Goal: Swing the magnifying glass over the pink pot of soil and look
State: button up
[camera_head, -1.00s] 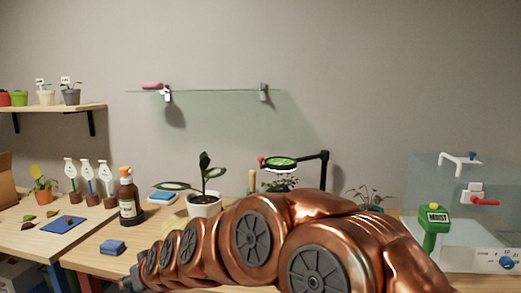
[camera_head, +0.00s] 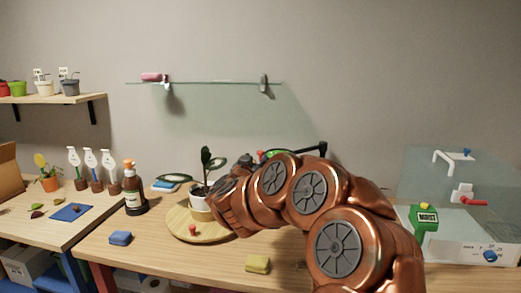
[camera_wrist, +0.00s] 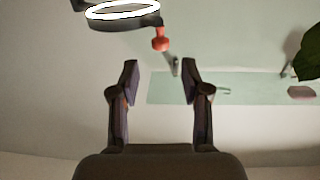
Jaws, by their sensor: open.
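The magnifying glass shows in the wrist view as a lit white ring (camera_wrist: 122,11) in a dark frame, at the top. A red knob (camera_wrist: 160,42) hangs from its edge, just beyond and between my fingertips, apart from them. My gripper (camera_wrist: 160,72) is open and empty. In the head view only a green sliver of the lens (camera_head: 270,153) and part of the black jointed arm (camera_head: 323,148) show behind my copper arm. My gripper's fingers cannot be made out there. I see no pink pot of soil; my arm hides part of the table.
A potted plant (camera_head: 199,205) stands on a round wooden board (camera_head: 182,228) left of my arm. A brown bottle (camera_head: 134,195), a blue sponge (camera_head: 120,238) and a yellow sponge (camera_head: 258,264) are on the table. A clear-walled box (camera_head: 440,165) stands right. A glass shelf (camera_head: 215,83) hangs behind.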

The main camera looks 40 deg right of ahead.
aim_at(260, 153)
jog(key=shift+p+x, duration=0.3)
jog(key=shift+x, duration=3.6)
grip_shut()
